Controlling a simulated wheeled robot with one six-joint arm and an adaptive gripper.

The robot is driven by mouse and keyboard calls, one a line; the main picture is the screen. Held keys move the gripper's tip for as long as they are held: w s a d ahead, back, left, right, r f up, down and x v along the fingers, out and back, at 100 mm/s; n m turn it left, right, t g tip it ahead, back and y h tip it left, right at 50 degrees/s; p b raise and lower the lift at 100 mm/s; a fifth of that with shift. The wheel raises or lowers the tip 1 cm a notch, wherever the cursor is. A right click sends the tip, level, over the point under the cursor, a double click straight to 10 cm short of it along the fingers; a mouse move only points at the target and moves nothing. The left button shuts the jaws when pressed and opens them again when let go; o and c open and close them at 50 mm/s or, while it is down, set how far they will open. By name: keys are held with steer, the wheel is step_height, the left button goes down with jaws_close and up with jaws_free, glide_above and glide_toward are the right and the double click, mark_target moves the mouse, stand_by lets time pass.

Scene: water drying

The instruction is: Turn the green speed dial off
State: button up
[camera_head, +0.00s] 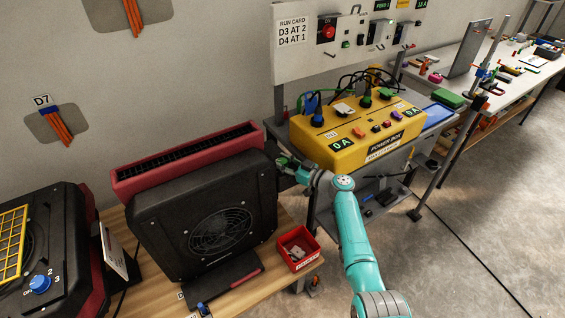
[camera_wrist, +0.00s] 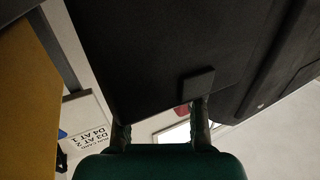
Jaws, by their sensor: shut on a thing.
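A black dryer (camera_head: 222,232) with a round fan grille stands on the wooden bench. My gripper (camera_head: 284,162) is at its upper right edge. In the wrist view the two fingers of my gripper (camera_wrist: 161,130) are apart, close against the black casing (camera_wrist: 150,55). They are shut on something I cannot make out. A small black block (camera_wrist: 197,83) shows at the right fingertip. I see no green speed dial on this dryer clearly; the gripper or casing may hide it. A run card (camera_head: 293,32) reads D3 AT 2, D4 AT 1.
A yellow power box (camera_head: 345,148) with knobs and cables stands just right of my gripper. A red bin (camera_head: 298,249) sits at the bench's front right. Another dryer with a blue dial (camera_head: 40,284) is at far left. The floor at right is mostly open.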

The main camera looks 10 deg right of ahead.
steer(key=o, duration=0.9)
steer(key=v, duration=1.2)
steer(key=shift+s+f, duration=0.1)
